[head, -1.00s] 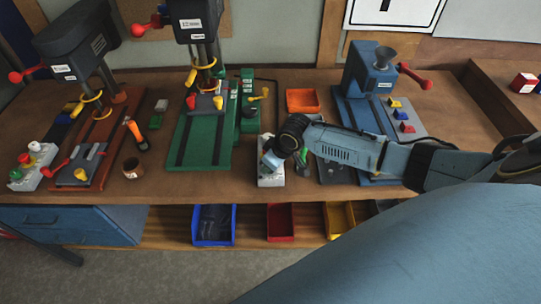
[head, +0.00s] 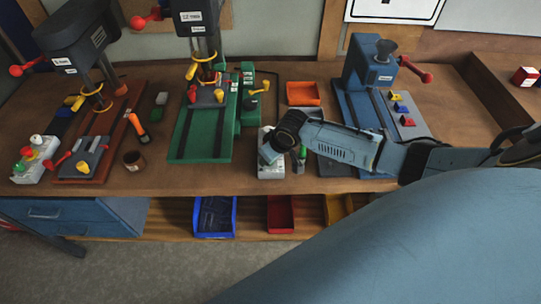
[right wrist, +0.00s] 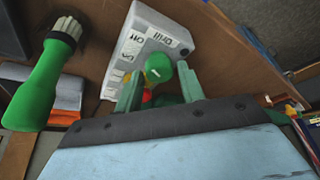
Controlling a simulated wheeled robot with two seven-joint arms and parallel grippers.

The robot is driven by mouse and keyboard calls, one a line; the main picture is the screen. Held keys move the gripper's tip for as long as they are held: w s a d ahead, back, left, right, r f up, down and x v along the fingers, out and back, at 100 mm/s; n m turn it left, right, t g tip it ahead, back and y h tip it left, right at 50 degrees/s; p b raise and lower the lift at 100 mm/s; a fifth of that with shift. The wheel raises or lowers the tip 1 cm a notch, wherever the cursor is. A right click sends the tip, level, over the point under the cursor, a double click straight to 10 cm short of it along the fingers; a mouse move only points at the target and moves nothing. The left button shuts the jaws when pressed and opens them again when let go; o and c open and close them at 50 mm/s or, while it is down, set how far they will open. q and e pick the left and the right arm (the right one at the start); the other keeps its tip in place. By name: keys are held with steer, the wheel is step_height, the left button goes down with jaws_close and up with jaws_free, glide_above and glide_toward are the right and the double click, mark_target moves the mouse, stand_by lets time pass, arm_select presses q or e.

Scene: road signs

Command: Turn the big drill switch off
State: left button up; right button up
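A light grey switch box (head: 270,172) lies on the bench below my right gripper. In the right wrist view the box (right wrist: 172,30) carries the words Drill, OFF and ON. A round green knob (right wrist: 158,68) stands on it, with bits of red and yellow below it. My right gripper (right wrist: 160,88) is open, its two green-grey fingers on either side of the knob. I cannot tell whether they touch it. In the head view my right wrist hides part of the box. My left gripper is not in view.
A green-handled brush (right wrist: 38,85) lies close beside the box. A green-based drill press (head: 200,140), a red-based drill press (head: 103,150) and a blue machine (head: 368,65) stand on the bench. Another box with coloured knobs (head: 35,160) sits at far left. An orange tray (head: 303,93) lies behind.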

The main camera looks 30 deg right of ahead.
steer(key=shift+s+r, duration=0.2)
steer(key=shift+r, duration=0.25)
steer(key=v, duration=1.2)
steer(key=shift+r, duration=0.2)
